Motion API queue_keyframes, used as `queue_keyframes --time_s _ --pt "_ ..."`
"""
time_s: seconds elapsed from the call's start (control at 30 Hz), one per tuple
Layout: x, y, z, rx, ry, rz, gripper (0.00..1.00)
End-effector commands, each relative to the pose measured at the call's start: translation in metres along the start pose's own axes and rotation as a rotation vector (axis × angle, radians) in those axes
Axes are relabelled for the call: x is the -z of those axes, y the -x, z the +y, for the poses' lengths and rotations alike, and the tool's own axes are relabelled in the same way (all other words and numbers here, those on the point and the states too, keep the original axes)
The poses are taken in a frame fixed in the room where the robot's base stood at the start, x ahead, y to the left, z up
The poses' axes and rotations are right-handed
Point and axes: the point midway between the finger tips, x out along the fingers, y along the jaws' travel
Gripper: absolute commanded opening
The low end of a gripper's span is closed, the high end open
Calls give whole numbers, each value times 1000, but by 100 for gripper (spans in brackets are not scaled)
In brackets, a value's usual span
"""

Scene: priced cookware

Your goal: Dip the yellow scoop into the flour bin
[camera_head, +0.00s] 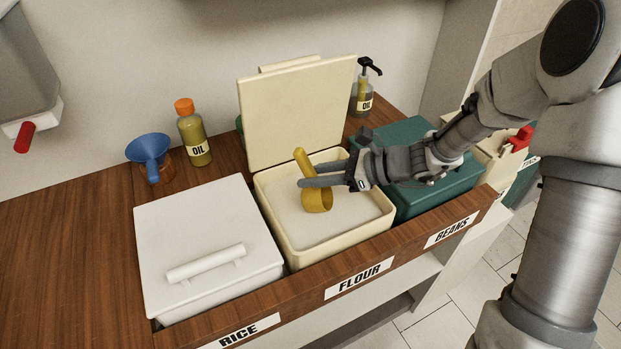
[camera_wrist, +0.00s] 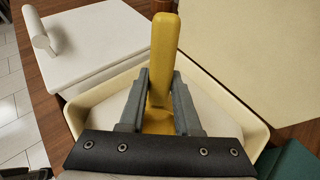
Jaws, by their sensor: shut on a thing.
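The yellow scoop (camera_head: 316,199) is over the open flour bin (camera_head: 262,206), its cup low near the white flour (camera_head: 345,212) and its handle tilted up. My gripper (camera_head: 302,173) reaches in from the right and is shut on the scoop's handle. In the wrist view, the handle of the scoop (camera_wrist: 164,50) stands between the two fingers of my gripper (camera_wrist: 160,85). I cannot tell whether the cup touches the flour. The flour bin's cream lid (camera_head: 295,110) stands open at the back.
The closed white rice bin (camera_head: 205,235) is left of the flour bin. The closed green beans bin (camera_head: 430,190) is on the right, under my arm. A blue funnel (camera_head: 149,150), an oil bottle (camera_head: 193,135) and an oil pump bottle (camera_head: 364,90) stand behind.

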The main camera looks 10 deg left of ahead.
Motion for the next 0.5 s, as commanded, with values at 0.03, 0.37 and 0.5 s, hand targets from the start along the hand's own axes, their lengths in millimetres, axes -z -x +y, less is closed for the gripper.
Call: queue_keyframes --time_s 0.03,0.37,0.5 --pt "10 -5 0 -2 0 1 0" --pt "43 -20 0 -1 0 2 0" --pt "34 -25 2 -6 6 76 0"
